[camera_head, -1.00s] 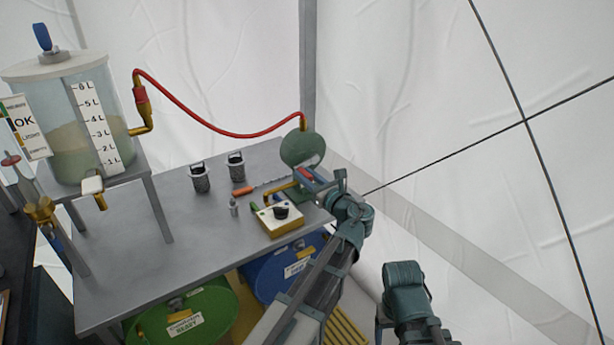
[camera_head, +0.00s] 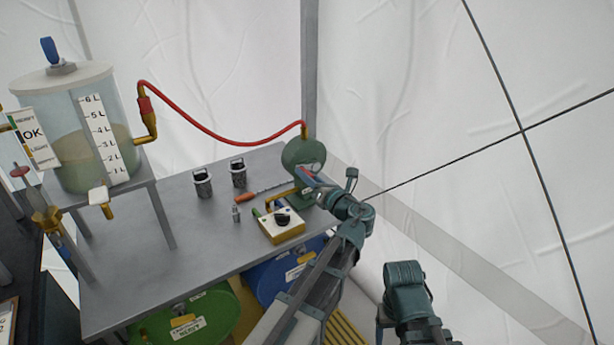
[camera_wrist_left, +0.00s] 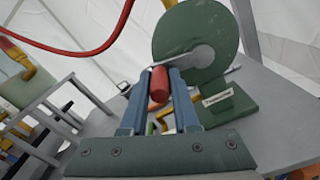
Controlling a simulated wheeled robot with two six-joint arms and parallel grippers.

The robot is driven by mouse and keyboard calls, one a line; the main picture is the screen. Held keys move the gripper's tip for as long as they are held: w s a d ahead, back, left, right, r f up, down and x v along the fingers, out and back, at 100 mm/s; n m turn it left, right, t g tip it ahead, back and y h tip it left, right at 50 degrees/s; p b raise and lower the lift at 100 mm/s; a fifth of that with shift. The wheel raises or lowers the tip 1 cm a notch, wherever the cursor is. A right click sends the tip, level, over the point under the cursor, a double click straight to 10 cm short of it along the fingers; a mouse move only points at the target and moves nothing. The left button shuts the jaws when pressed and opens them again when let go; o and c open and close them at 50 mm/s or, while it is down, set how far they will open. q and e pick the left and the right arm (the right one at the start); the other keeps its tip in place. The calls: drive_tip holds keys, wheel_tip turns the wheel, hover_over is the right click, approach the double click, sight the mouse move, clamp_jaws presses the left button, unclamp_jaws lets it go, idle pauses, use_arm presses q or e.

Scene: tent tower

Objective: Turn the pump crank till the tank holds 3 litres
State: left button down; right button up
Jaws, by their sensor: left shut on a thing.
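The pump (camera_head: 302,152) is a round green housing at the table's far right corner. Its crank arm (camera_wrist_left: 192,57) is a grey bar on the housing's face, ending in a red handle (camera_wrist_left: 158,87). My left gripper (camera_wrist_left: 156,84) is shut on the red handle, one blue finger on each side. In the head view the left gripper (camera_head: 309,181) hides part of the crank. The clear tank (camera_head: 118,112) at the left has a white litre scale (camera_head: 104,133). My right gripper is not seen.
A red hose (camera_head: 215,134) joins pump and tank. A yellow box with a black knob (camera_head: 282,219), two dark cups (camera_head: 202,183) and small items lie on the grey table (camera_head: 150,255). Green (camera_head: 205,312) and blue (camera_head: 268,280) drums stand below.

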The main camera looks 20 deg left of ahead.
use_arm(q)
drive_tip(key=c, duration=0.7)
unclamp_jaws()
drive_tip(key=shift+o, duration=0.2)
drive_tip(key=shift+s+d, duration=0.1)
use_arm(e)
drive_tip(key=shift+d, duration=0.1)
